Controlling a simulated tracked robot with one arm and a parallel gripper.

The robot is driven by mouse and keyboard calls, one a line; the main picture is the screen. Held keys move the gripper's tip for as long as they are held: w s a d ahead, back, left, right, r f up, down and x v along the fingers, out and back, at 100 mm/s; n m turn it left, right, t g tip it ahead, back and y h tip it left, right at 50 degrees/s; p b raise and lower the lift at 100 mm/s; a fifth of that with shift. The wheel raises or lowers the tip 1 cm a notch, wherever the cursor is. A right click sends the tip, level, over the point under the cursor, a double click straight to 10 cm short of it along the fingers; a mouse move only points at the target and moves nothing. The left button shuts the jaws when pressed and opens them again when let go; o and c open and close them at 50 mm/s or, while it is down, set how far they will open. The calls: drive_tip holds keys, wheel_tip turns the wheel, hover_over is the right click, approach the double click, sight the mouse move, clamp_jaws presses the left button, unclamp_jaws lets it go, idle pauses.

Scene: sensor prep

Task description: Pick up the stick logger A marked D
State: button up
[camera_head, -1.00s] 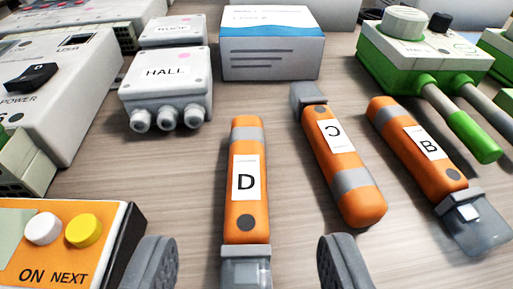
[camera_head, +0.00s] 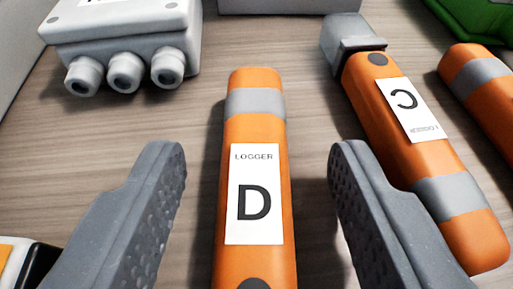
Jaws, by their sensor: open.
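The orange stick logger marked D (camera_head: 255,120) lies on the wooden table, with a grey band near its far end and a white label reading LOGGER D. Its near end is cut off by the bottom edge of the picture. My gripper (camera_head: 256,165) is open, with one grey finger on each side of the logger. Nothing is between the fingers except the logger; I cannot tell how far above the table the fingertips are.
A second orange logger marked C (camera_head: 365,85) lies slanted close to the right finger. Another orange logger (camera_head: 485,90) is at the right edge. A grey box with cable glands (camera_head: 125,35) stands at the upper left. Bare table (camera_head: 120,120) lies left of logger D.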

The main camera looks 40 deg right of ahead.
clamp_jaws()
drive_tip(key=shift+r, duration=0.1)
